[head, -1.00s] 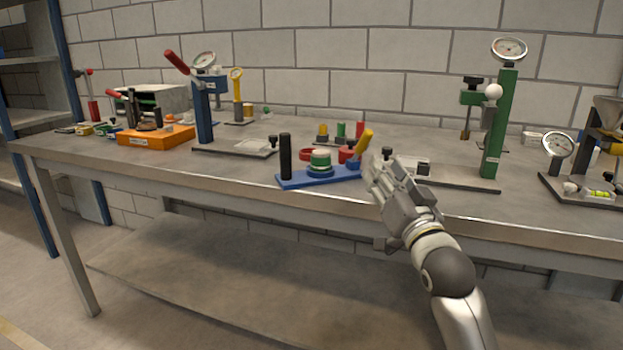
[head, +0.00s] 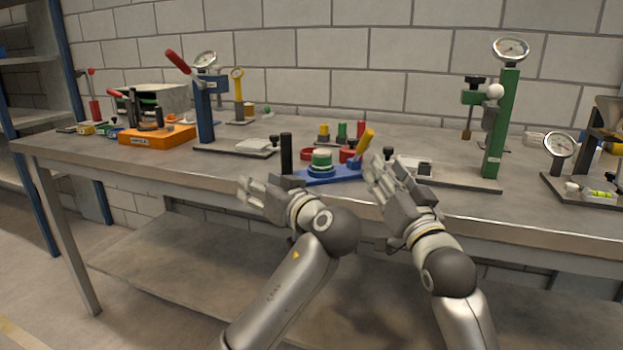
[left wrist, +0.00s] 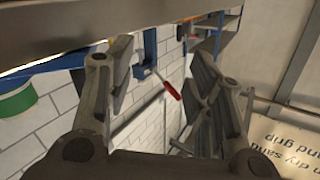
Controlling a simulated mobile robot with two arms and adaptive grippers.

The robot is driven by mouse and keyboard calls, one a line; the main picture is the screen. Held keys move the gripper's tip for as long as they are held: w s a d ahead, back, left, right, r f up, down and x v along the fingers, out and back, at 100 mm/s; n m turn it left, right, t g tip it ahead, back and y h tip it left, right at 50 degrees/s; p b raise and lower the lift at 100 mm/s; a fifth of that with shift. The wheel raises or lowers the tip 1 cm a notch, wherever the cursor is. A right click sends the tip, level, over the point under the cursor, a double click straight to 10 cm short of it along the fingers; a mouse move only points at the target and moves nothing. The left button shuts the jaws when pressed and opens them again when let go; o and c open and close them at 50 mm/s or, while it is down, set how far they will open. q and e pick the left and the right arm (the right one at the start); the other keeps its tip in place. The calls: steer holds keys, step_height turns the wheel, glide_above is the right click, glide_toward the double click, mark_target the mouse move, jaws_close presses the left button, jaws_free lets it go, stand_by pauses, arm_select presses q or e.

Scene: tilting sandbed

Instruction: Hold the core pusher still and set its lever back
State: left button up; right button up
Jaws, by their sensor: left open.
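The core pusher (head: 335,174) is a blue base at the table's front edge. It has a black upright post (head: 286,152), a green and white round piece (head: 321,160) in the middle and a yellow lever (head: 365,142) tilted to the right. My left gripper (head: 255,191) is open and empty, in front of the table edge, left of and a little below the black post. The left wrist view shows its fingers apart (left wrist: 165,85). My right gripper (head: 381,176) is close to the base's right end, near the lever; its jaw gap is not clear.
A blue press (head: 202,110) with a red handle stands back left, beside an orange box (head: 155,136). A green press (head: 499,122) with a gauge stands right. Small coloured pieces (head: 340,132) are behind the pusher.

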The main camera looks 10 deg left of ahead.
mark_target(290, 163)
arm_select(q)
steer(key=d+r+n+t+h, duration=0.1)
steer(key=d+r+t, duration=0.15)
steer(key=d, duration=0.75)
steer(key=shift+g, duration=0.25)
steer(key=x, duration=1.1)
steer(key=shift+w+r, duration=0.1)
steer(key=shift+w, duration=0.1)
